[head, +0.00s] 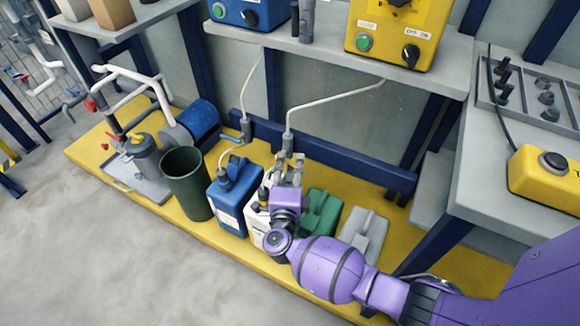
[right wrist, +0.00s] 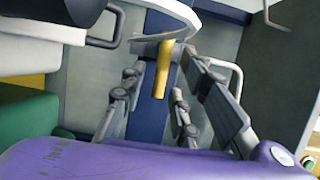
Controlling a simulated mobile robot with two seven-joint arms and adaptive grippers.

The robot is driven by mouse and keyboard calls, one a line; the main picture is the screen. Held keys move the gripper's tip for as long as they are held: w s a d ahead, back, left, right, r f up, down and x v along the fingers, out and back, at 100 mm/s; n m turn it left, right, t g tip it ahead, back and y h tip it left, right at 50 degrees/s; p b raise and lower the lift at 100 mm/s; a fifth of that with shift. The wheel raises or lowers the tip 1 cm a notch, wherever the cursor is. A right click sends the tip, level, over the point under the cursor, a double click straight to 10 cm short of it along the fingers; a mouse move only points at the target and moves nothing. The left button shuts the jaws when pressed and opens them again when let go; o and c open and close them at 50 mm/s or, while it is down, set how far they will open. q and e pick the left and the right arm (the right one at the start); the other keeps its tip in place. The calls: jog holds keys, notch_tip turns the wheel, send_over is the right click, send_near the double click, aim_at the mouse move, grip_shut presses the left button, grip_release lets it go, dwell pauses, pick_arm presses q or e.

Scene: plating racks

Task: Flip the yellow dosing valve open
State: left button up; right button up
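The yellow lever of the dosing valve (right wrist: 164,68) shows in the right wrist view, hanging down from a grey fitting. In the head view I cannot make out the lever; a grey hose fitting (head: 287,139) stands just beyond my gripper's fingers. My right gripper (head: 289,163) reaches up to this fitting above the white canister (head: 257,216). In the right wrist view its fingers (right wrist: 168,56) are apart, one on each side of the yellow lever, with gaps visible beside it. Whether a fingertip touches the lever is unclear. My left gripper is out of view.
A blue canister (head: 234,197), a green canister (head: 318,216) and a grey canister (head: 363,236) stand on the yellow platform near my arm. A dark green bin (head: 187,183) is to their left. A white hose (head: 335,98) runs under the shelf holding a yellow control box (head: 398,32).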

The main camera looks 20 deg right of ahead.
grip_shut()
pick_arm(q)
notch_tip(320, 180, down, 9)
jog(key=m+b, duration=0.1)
jog(key=b, duration=0.8)
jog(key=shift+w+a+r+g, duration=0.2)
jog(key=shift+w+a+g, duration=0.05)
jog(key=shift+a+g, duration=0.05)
pick_arm(e)
jog(key=m, duration=0.2)
jog(key=f+m+t+h, duration=0.1)
jog(key=f+m, duration=0.1)
jog(key=m, duration=0.1)
jog(key=shift+w+a+f+m+h, duration=0.15)
jog(key=shift+a+m+h, duration=0.1)
jog(key=shift+m+h, duration=0.05)
jog(key=shift+c, duration=0.2)
grip_release()
jog(key=shift+o, duration=0.2)
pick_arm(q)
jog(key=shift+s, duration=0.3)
